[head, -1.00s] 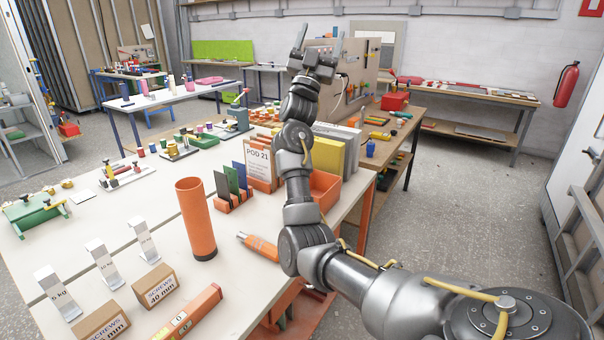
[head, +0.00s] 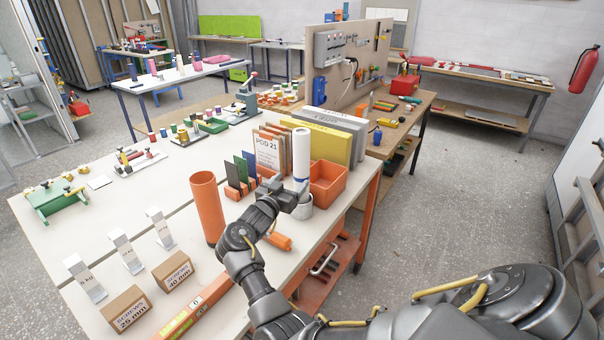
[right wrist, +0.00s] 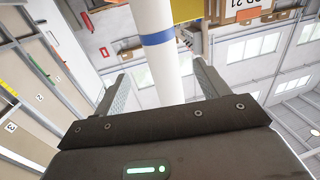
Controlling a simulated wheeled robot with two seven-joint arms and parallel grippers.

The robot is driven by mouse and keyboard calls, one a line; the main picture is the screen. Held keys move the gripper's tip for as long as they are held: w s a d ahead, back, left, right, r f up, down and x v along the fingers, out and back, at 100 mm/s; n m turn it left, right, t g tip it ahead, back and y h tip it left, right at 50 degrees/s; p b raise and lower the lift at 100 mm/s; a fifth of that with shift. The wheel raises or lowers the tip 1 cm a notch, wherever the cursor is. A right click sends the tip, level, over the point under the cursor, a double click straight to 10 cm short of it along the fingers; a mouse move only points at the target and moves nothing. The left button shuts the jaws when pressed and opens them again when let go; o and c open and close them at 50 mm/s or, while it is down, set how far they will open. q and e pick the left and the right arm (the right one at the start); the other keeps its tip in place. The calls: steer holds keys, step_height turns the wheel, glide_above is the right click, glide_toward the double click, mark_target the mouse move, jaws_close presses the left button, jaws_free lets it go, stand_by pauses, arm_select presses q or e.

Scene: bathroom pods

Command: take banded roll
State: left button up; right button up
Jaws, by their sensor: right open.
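The banded roll (head: 301,150) is a tall white cylinder with a blue band low on it. The gripper is open. My left gripper is not in view.
An orange bin (head: 328,184) stands close right of the roll. A sign marked POD 21 (head: 267,152) and coloured panels stand left and behind. An orange tube (head: 207,207) stands left of my right arm. Small boxes and white weights are at the front left.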

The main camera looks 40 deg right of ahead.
mark_target(298, 171)
steer(key=p+x, duration=0.1)
steer(key=x, duration=0.4)
steer(key=shift+w+d, duration=0.1)
steer(key=shift+d, duration=0.2)
steer(key=shift+w+d+r+p, duration=0.25)
steer(key=shift+d+p, duration=0.05)
steer(key=shift+p, duration=0.1)
steer(key=x, duration=0.2)
steer(key=p+x, duration=0.1)
steer(key=x, duration=0.1)
steer(key=shift+w+d+f, duration=0.15)
steer(key=shift+d+f, duration=0.05)
steer(key=shift+f, duration=0.05)
steer(key=shift+a, duration=0.1)
steer(key=c, duration=1.1)
